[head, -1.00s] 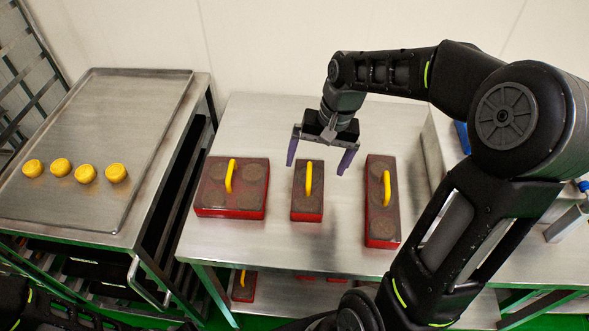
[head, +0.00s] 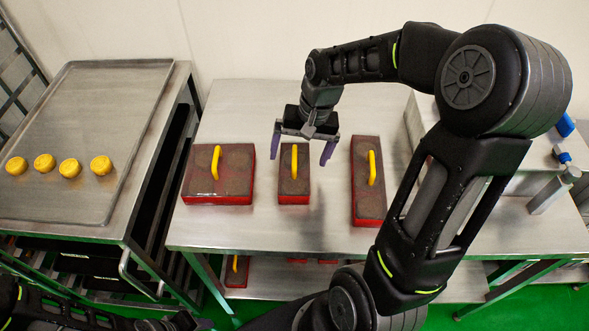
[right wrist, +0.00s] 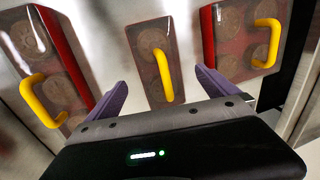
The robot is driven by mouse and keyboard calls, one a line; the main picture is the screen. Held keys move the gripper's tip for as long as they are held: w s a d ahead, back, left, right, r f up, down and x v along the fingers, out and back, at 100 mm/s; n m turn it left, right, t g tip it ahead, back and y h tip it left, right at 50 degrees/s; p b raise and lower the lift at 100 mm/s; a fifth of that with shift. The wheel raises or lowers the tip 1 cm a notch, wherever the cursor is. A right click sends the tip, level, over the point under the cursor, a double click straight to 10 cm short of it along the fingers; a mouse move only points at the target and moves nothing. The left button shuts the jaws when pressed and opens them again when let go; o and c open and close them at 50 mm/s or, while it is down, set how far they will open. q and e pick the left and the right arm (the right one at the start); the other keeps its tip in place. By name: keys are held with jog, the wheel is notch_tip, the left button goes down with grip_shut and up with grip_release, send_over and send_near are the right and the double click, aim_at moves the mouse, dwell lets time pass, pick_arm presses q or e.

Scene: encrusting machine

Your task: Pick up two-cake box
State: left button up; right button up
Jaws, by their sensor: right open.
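The two-cake box (head: 294,187) is the small red middle box with a brown top and a yellow handle, on the steel table. In the right wrist view, two round cake shapes show in this box (right wrist: 148,42). My right gripper (head: 300,156) is open and empty, above and slightly behind the box, its purple fingers to either side of it in the picture. In the right wrist view, the box and handle lie between the fingers (right wrist: 160,88), apart from them. Only a dark part of my left arm shows at the bottom left; its jaws are not clear.
A wide red box (head: 238,186) stands left of the middle box and a long red box (head: 366,208) stands right of it. Several yellow cakes lie on a metal tray (head: 110,110) at the left. More boxes sit on the lower shelf.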

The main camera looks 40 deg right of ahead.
jog(key=f, duration=0.4)
jog(key=shift+w+a+f, duration=0.2)
jog(key=shift+a+f, duration=0.05)
jog(key=shift+a, duration=0.1)
jog(key=shift+c, duration=0.5)
jog(key=c, duration=1.4)
